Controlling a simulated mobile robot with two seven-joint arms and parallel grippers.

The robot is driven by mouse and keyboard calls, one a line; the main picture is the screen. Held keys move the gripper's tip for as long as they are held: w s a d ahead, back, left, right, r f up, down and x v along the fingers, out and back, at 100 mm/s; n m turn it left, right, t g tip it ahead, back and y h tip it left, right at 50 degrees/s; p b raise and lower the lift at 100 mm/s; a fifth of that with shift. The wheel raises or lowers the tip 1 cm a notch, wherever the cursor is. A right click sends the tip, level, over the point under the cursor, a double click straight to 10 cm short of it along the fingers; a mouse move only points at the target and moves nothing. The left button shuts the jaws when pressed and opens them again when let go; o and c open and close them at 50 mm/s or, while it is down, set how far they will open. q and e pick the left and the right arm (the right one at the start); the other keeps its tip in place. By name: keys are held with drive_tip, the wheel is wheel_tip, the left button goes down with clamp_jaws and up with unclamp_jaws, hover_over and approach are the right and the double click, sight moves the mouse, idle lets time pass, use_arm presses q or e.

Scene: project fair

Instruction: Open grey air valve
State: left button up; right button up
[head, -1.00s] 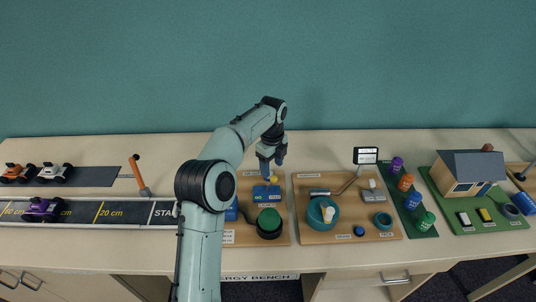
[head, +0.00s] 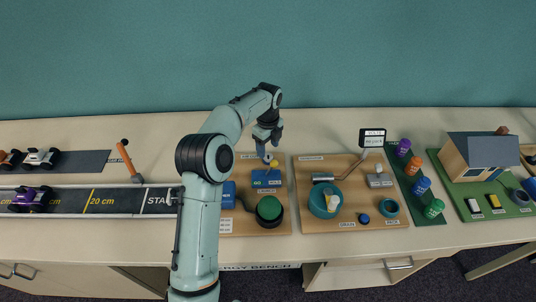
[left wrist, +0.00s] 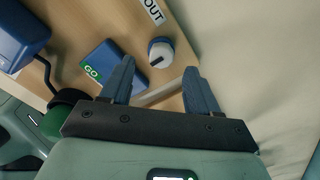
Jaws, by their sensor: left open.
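A pale grey round knob with a dark slot on top (left wrist: 161,53), which looks like the air valve, stands on the wooden board (left wrist: 62,20) in the left wrist view. It is beside a blue block marked GO (left wrist: 112,66), near an OUT label (left wrist: 152,11). My left gripper (left wrist: 157,78) is open, with nothing gripped; the knob lies beyond its fingertips, apart from them in the picture. In the head view, the left gripper (head: 267,156) is over the back of the board, behind the GO block, and mostly hides the knob. My right gripper is out of view.
A second board (head: 335,227) with a teal cup (head: 325,200) stands to the right. A track (head: 110,201) lies left. The table behind is clear.

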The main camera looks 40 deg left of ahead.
sight(268, 155)
use_arm(q)
drive_tip(key=shift+w+f, duration=0.1)
drive_tip(key=shift+f, duration=1.9)
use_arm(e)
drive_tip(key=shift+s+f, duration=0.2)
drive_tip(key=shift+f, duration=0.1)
use_arm(q)
drive_tip(key=c, duration=1)
drive_tip(key=shift+c, duration=0.2)
